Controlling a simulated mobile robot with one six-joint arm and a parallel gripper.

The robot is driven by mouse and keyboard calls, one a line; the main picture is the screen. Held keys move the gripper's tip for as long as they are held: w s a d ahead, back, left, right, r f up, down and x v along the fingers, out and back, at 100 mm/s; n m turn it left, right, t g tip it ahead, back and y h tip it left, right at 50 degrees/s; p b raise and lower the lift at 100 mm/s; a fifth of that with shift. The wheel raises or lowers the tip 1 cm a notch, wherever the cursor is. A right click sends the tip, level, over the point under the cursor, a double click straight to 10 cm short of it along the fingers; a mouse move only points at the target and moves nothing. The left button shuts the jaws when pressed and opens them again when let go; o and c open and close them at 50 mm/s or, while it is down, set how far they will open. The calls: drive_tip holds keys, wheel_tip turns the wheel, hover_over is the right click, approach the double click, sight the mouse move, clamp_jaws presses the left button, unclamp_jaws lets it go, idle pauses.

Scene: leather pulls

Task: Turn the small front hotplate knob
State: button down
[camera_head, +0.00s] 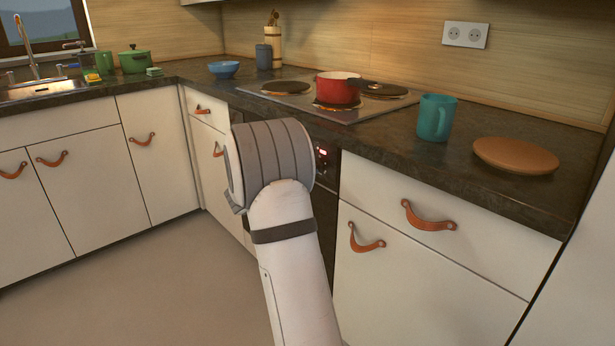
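The hotplate hob (295,99) is set in the dark countertop, with several round plates. A red pot (338,87) stands on its front plate, and an orange glow shows under the pot. Below the hob, the oven's dark control panel (323,160) shows a small red display. My arm covers most of this panel, so I cannot make out the small front hotplate knob. My arm reaches up from the bottom centre, and its thick grey joint is in front of the oven. My gripper's fingers are hidden behind the arm.
A teal mug (436,117) and a round wooden board (515,156) stand on the counter right of the hob. A blue bowl (223,69) is left of it. Leather pulls (427,216) stick out from the cabinet fronts. The floor (150,285) at left is clear.

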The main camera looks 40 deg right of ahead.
drive_tip(key=shift+m, duration=0.3)
drive_tip(key=c, duration=1.5)
unclamp_jaws()
drive_tip(key=shift+o, duration=0.2)
drive_tip(key=a+p, duration=0.1)
drive_tip(key=a, duration=0.6)
drive_tip(key=shift+s+a+p, duration=0.3)
drive_tip(key=shift+a+p, duration=0.05)
drive_tip(key=shift+a, duration=0.05)
